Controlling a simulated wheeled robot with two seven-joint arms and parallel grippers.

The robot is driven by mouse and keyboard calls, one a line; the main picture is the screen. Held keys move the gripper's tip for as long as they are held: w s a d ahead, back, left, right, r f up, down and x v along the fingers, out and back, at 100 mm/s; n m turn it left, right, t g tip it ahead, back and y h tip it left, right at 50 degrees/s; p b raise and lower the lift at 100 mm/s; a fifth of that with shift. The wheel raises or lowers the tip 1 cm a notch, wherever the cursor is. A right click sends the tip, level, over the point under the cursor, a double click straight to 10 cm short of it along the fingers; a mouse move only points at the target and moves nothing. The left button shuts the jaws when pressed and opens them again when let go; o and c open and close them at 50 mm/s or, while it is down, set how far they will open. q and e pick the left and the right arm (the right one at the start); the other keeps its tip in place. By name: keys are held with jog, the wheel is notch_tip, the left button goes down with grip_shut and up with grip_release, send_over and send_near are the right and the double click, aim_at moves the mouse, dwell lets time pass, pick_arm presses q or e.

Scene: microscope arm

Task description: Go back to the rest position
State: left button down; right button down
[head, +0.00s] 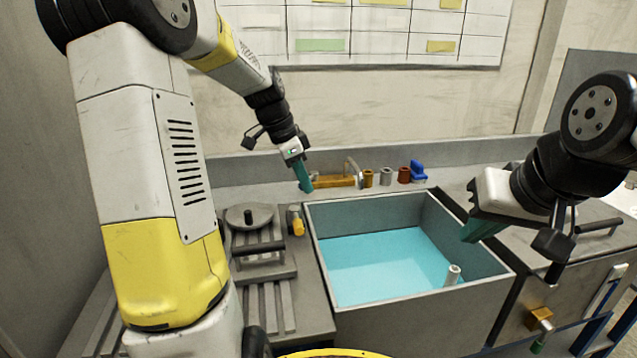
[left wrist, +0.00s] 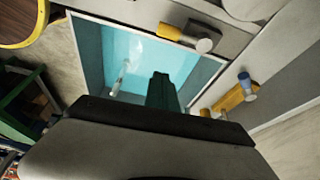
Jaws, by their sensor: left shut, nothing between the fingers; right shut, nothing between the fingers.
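My left gripper (head: 304,178) is shut and empty in the head view. It hangs above the back left corner of the sink, close in the picture to an orange-brown fitting on the ledge. Its dark green fingers also show shut in the left wrist view (left wrist: 161,90). My right gripper (head: 480,229) is shut and empty, its green fingertips in front of the right wall of the sink. Neither gripper holds anything. The head view does not show clearly how high either gripper is above the surfaces.
A grey sink (head: 410,297) with blue water stands in the middle, a small pale cylinder (head: 453,275) at its right. The orange-brown fitting (head: 338,181), small cylinders and a blue piece (head: 418,172) line the back ledge. A round lid (head: 248,216) and a yellow-handled valve (head: 297,222) are left.

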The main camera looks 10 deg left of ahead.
pick_arm(q)
jog(key=s+d+r+n+t, duration=0.1)
jog(key=s+r+n, duration=0.1)
jog(key=s+n, duration=0.2)
jog(key=s+d+r+n+t+y, duration=0.1)
jog(key=s+n, duration=0.3)
jog(key=s, duration=0.7)
jog(key=s+d+r+n+t, duration=0.1)
jog(key=s+r+n, duration=0.3)
jog(key=s, duration=0.4)
jog(key=shift+s+d+t, duration=0.2)
jog(key=shift+d+t, duration=0.05)
jog(key=shift+t, duration=0.45)
jog(key=shift+a, duration=0.1)
